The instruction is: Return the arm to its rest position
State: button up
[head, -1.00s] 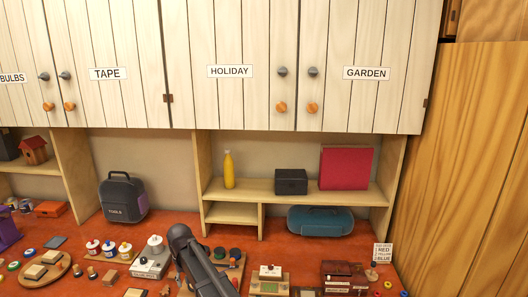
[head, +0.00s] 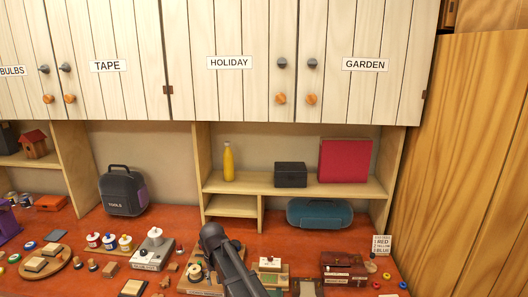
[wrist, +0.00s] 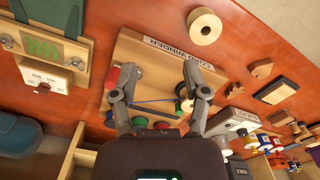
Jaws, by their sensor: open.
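My gripper (wrist: 160,70) shows in the wrist view with its two fingers spread apart and nothing between the tips. It is over a wooden winder board (wrist: 150,45) on the red-brown bench, with a large pale spool (wrist: 204,26) beside the board. The board carries red, green and dark parts and a thin blue strip, partly hidden by the fingers. In the head view my dark arm (head: 232,262) reaches over the bench and covers part of that board. The gripper itself cannot be made out there.
The bench (head: 75,228) is crowded with small items. A tool bag (head: 122,192) stands at left. A shelf (head: 262,187) holds a yellow bottle (head: 228,162), a black box (head: 291,175) and a red binder (head: 345,160). A teal case (head: 320,213) lies below. Cabinets (head: 240,95) hang above.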

jog(key=s+d+f+m+b, duration=0.1)
jog(key=d, duration=0.5)
jog(key=s+d+f+b, duration=0.1)
jog(key=s+d+f, duration=0.1)
jog(key=d, duration=0.4)
jog(key=s+d+f+m+b, duration=0.1)
jog(key=s+d+b, duration=0.1)
jog(key=d, duration=0.5)
jog(key=shift+s+f+m, duration=0.2)
jog(key=shift+m, duration=0.1)
jog(key=s+d+f+m+b, duration=0.1)
jog(key=s+d, duration=0.3)
jog(key=d, duration=0.3)
jog(key=s+d+f+m+b, duration=0.1)
jog(key=s+d+f+b, duration=0.1)
jog(key=s+d, duration=0.2)
jog(key=d, duration=0.2)
jog(key=shift+s+d+f+b, duration=0.25)
jog(key=shift+s+d+b, duration=0.05)
jog(key=shift+d, duration=0.1)
